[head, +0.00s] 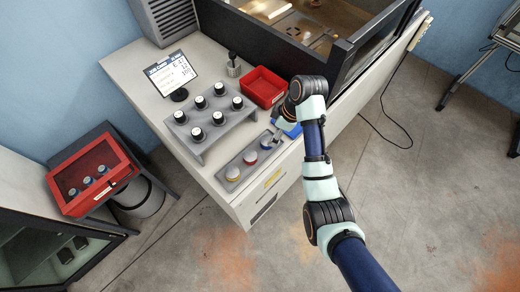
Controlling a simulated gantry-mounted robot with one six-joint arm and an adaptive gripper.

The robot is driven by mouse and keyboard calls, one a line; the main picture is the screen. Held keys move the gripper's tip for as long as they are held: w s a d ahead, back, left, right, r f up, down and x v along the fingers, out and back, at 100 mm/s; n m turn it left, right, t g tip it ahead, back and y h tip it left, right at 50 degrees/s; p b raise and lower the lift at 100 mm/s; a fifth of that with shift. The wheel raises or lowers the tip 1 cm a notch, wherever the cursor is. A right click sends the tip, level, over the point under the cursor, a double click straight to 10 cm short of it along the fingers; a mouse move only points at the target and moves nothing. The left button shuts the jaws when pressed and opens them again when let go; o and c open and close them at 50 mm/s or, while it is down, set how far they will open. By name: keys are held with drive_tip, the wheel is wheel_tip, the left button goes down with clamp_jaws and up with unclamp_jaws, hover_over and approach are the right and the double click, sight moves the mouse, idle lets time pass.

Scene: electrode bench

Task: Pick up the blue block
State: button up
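The blue block (293,131) shows as a small blue patch on the white bench top, close to the bench's front edge. My wrist and gripper cover part of it. My gripper (279,134) points down right beside the block, at its left in the picture. The fingers are small and dark here. I cannot tell whether they touch the block, or whether they are open or shut.
A grey rack (194,135) holds several black-and-white vials. A dark-walled enclosure (345,62) stands at the back right.

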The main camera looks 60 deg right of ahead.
sight(268, 140)
drive_tip(key=shift+d+x, duration=0.25)
drive_tip(key=shift+x, duration=1)
drive_tip(key=b+x, duration=0.1)
drive_tip(key=x, duration=0.4)
drive_tip(key=shift+w+a+f, duration=0.1)
drive_tip(key=shift+w, duration=0.1)
clamp_jaws()
